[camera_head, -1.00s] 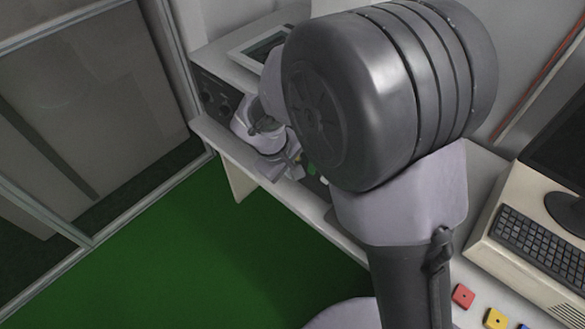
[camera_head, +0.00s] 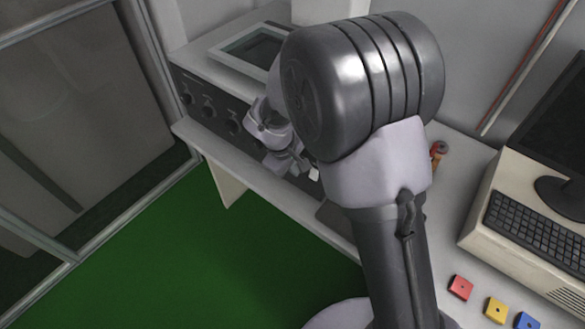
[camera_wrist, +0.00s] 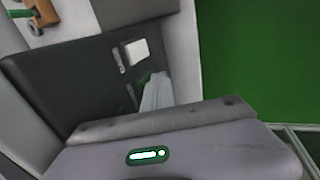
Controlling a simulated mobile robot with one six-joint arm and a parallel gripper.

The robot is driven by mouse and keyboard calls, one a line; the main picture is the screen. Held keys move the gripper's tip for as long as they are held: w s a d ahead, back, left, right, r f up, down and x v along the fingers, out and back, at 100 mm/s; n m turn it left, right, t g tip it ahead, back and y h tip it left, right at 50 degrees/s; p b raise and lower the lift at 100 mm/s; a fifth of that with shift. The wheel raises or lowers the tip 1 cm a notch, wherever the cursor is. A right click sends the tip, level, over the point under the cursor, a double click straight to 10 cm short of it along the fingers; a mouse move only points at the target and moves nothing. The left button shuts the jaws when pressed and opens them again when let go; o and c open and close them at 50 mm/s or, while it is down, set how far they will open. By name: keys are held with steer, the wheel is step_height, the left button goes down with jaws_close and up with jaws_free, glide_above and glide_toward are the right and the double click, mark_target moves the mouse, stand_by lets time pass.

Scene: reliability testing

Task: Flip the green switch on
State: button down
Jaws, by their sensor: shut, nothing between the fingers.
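My gripper (camera_head: 298,166) is at the front of the dark control panel on the bench, at its right part. In the wrist view the light grey fingers (camera_wrist: 156,90) are together, with nothing held, against the dark panel face (camera_wrist: 85,85). A sliver of the green switch (camera_wrist: 144,79) shows beside the fingertips; the rest is hidden behind them. I cannot tell whether they touch it or which way it is set. A white switch (camera_wrist: 138,52) sits right beside it, and also shows in the head view (camera_head: 314,174). In the head view the green switch is hidden by my gripper.
Dark knobs (camera_head: 208,107) line the panel's left part. A framed screen (camera_head: 256,50) lies on top. A keyboard (camera_head: 535,240) and red (camera_head: 460,288), yellow (camera_head: 496,310) and blue (camera_head: 528,321) blocks are at the right. Green floor (camera_head: 240,250) is open in front.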

steer(key=shift+r+p, duration=0.65)
steer(key=shift+r, duration=0.15)
steer(key=shift+a, duration=0.1)
